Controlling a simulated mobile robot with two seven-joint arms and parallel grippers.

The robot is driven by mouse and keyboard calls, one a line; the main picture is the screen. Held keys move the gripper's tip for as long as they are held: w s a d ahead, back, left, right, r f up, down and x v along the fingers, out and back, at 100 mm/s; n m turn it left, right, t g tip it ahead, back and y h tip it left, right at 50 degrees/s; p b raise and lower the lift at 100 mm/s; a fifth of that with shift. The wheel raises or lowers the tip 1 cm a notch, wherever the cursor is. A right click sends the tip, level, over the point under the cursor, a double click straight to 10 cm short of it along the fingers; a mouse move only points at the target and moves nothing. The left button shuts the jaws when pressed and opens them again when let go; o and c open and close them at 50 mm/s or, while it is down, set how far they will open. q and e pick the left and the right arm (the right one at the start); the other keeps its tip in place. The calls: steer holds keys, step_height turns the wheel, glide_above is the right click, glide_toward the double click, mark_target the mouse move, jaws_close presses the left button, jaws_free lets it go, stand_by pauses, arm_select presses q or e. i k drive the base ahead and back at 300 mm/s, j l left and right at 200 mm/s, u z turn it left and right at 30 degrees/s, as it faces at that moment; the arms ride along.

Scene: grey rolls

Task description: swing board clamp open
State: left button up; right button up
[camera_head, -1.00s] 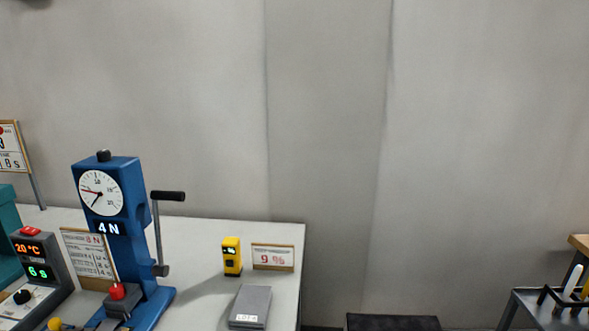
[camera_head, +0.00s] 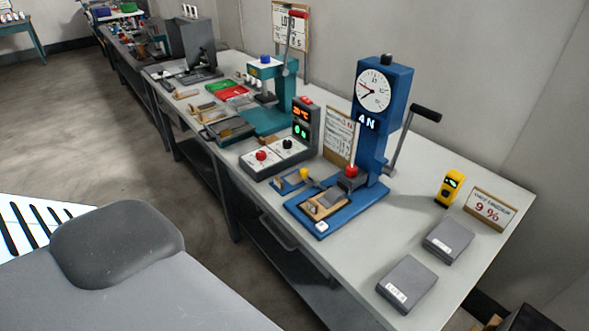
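The blue press (camera_head: 374,125) stands on the bench with a round dial, a side crank and a display reading 4 N. On its blue base lies a small wooden board (camera_head: 328,205). A red-topped block (camera_head: 351,171) is above the board's back right. Neither gripper is in view.
A control box (camera_head: 285,150) with lit digits and a teal press (camera_head: 265,82) stand farther left. Two grey boxes (camera_head: 449,239) (camera_head: 407,284), a yellow meter (camera_head: 447,189) and a 9 % sign (camera_head: 488,208) stand to the right. The floor (camera_head: 110,140) left of the bench is open.

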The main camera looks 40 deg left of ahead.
mark_target(304, 172)
steer(key=u, duration=1)
steer(key=j, duration=0.05)
